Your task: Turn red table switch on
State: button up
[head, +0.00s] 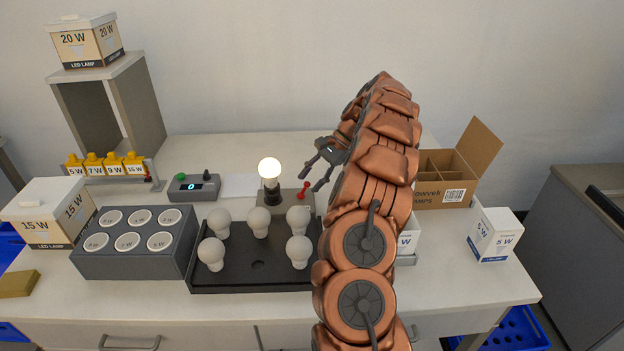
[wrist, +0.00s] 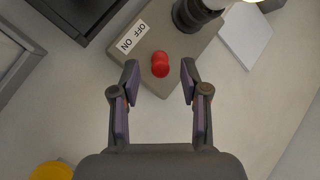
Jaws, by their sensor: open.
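The red table switch (head: 304,196) is a small red lever on a grey-brown base box (head: 287,202) at the middle of the table. In the wrist view the red knob (wrist: 160,64) sits beside a white OFF/ON label (wrist: 133,36). My gripper (head: 321,175) is open, with its fingertips (wrist: 160,75) on either side of the knob in the picture; I cannot tell how far above it they are. A lit bulb (head: 270,168) stands in a dark socket (head: 272,190) on the same base.
A black tray (head: 257,278) with several white bulbs lies in front. A grey rack (head: 135,262) and a counter box (head: 194,187) stand left. An open carton (head: 446,190) stands right.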

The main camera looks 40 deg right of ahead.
jog(key=v, duration=0.7)
dwell(0.5)
jog(key=shift+d+r, duration=0.1)
dwell(0.4)
dwell(0.5)
jog(key=s+a+r+n+g+h+p, duration=0.1)
jog(key=s+a+r+n, duration=0.15)
jog(key=a, duration=0.65)
jog(key=s+a+r+n+g, duration=0.1)
jog(key=s+a+r+n, duration=0.15)
jog(key=a, duration=0.65)
jog(key=s+a+r+n+g+h+p, duration=0.1)
jog(key=s+a+r+n, duration=0.15)
jog(key=a, duration=0.65)
jog(key=s+a+f+n+h, duration=0.1)
jog(key=s+a+n, duration=0.1)
jog(key=s, duration=0.6)
jog(key=s+a+f+n+h+p, duration=0.1)
jog(key=s+a+n+h, duration=0.1)
jog(key=s, duration=0.7)
jog(key=s+a+f+n+g+h, duration=0.1)
jog(key=s+a+n, duration=0.3)
jog(key=s, duration=0.5)
jog(key=shift+a+f+h, duration=0.4)
jog(key=shift+f+h, duration=0.2)
jog(key=shift+h, duration=0.1)
